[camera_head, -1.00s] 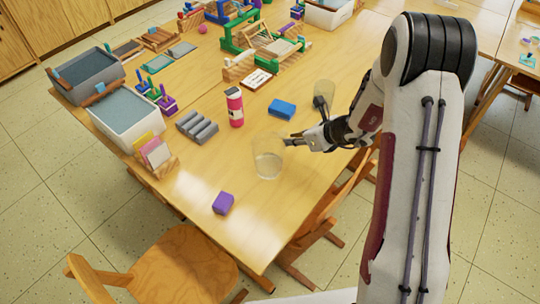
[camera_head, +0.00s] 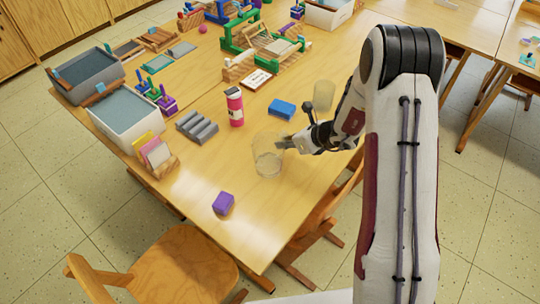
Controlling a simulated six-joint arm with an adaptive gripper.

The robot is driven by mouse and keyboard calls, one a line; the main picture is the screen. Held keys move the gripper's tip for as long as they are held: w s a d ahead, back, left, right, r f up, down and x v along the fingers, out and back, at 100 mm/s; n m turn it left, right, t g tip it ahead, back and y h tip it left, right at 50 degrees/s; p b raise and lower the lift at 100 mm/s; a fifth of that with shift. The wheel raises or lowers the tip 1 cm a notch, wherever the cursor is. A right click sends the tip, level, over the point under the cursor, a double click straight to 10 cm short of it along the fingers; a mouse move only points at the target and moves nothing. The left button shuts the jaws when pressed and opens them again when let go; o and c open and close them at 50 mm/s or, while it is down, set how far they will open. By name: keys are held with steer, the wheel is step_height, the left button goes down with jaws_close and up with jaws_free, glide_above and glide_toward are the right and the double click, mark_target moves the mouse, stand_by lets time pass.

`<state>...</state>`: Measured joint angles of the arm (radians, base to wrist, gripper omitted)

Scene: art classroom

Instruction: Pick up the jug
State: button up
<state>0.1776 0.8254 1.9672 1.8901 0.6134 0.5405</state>
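The clear, see-through jug (camera_head: 267,163) stands upright on the wooden table, near its front right edge. My gripper (camera_head: 284,144) reaches in from the right, with its fingertips at the jug's upper right side. The fingers are small and overlap the jug in the picture. I cannot tell whether they touch it, or whether they are open or shut.
A second clear vessel (camera_head: 324,95) stands behind my wrist. A purple block (camera_head: 223,203) is in front. Chairs (camera_head: 180,265) stand at the table's edge.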

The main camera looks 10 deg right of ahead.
steer(key=shift+w+a+f, duration=0.1)
steer(key=shift+w+f, duration=0.05)
stand_by(0.4)
jaws_close()
steer(key=shift+r, duration=0.35)
steer(key=shift+r, duration=4.6)
steer(key=shift+r, duration=0.1)
